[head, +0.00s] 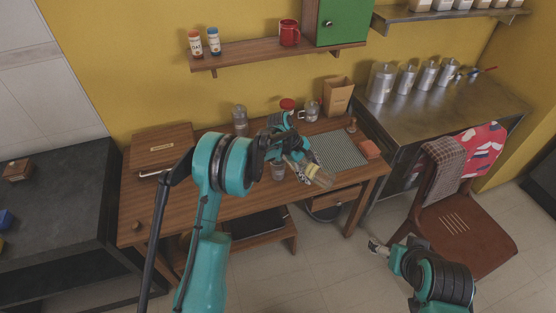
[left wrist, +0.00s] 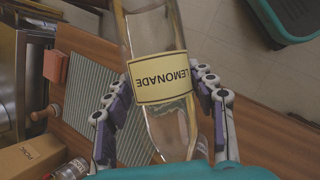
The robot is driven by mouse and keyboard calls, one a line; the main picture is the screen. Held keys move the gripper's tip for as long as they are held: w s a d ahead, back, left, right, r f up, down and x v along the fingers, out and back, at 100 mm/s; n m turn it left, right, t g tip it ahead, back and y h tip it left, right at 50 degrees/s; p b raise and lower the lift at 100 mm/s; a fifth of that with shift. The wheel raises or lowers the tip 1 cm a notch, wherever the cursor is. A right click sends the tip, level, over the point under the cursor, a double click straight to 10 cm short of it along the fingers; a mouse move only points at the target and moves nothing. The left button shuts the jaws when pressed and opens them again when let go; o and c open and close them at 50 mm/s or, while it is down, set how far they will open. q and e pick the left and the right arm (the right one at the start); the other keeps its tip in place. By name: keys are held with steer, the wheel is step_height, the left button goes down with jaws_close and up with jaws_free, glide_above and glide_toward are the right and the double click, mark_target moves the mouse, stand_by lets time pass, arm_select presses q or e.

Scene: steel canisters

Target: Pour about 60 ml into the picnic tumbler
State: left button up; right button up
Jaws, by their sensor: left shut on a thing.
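My left gripper (head: 298,166) is shut on a clear bottle (head: 318,175) with a yellow label, tilted over the front part of the wooden desk. In the left wrist view the bottle (left wrist: 152,35) lies between both sets of fingers (left wrist: 158,88), and its label reads LEMONADE upside down. A small greyish tumbler (head: 278,173) stands on the desk just left of the bottle, partly hidden by my gripper. I cannot tell for sure that it is the picnic tumbler, nor see its contents. My right gripper (head: 377,248) is low over the floor, its jaws too small to read.
A ribbed grey mat (head: 340,151) and an orange block (head: 370,148) lie on the desk's right part. A glass jar (head: 240,118), red-lidded jar (head: 288,105), glass mug (head: 312,111) and paper bag (head: 338,96) stand at the back. A chair (head: 465,232) is at right.

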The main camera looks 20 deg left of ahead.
arm_select(q)
steer(key=f+y, duration=0.2)
steer(key=f, duration=0.1)
steer(key=d+f+t+y, duration=0.1)
steer(key=shift+s+f+m+b, duration=0.2)
steer(key=shift+m+b, duration=0.1)
steer(key=shift+a+y, duration=0.1)
steer(key=shift+y, duration=0.2)
steer(key=shift+a+f+t+y, duration=0.1)
steer(key=shift+f+t+y, duration=0.2)
steer(key=shift+f+y, duration=0.15)
steer(key=shift+b, duration=0.3)
stand_by(0.8)
